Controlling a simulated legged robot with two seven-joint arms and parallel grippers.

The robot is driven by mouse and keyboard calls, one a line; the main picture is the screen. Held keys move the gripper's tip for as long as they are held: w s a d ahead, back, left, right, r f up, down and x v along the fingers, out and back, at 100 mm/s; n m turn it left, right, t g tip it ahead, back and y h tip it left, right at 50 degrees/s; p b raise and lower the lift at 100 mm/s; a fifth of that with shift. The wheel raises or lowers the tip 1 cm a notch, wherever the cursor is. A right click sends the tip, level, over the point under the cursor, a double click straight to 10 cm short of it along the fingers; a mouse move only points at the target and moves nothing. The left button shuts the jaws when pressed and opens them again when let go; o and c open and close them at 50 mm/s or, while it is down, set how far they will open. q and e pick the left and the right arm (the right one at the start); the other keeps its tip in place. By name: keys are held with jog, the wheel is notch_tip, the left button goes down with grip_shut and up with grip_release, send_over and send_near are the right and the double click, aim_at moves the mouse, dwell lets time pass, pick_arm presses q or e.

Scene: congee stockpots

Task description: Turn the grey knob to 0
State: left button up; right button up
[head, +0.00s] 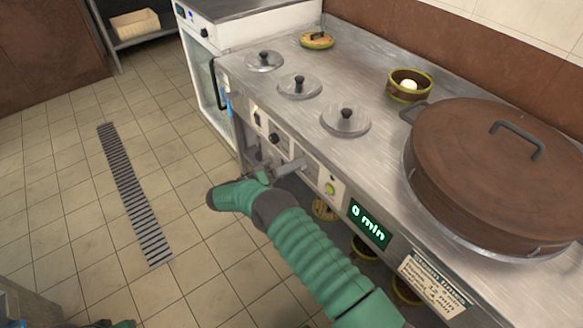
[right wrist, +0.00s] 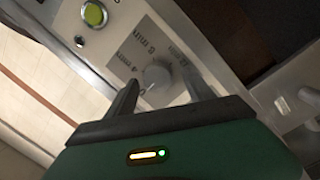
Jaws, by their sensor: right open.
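In the head view the right gripper (head: 290,166) is at the stove's front panel and hides the knob. A green display (head: 370,223) beside it reads "0 min". A sliver of green at the bottom left edge may be my left arm; its gripper does not show.
A round green button (head: 330,188) sits right of the gripper, and a black knob (head: 274,138) left of it. The steel counter (head: 310,110) holds several lidded pots, a bowl (head: 409,86) and a big brown-lidded pot (head: 500,175). The tiled floor (head: 60,200) is open on the left.

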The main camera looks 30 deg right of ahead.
jog(key=a+b, duration=0.5)
jog(key=a, duration=1.2)
jog(key=shift+w, duration=0.4)
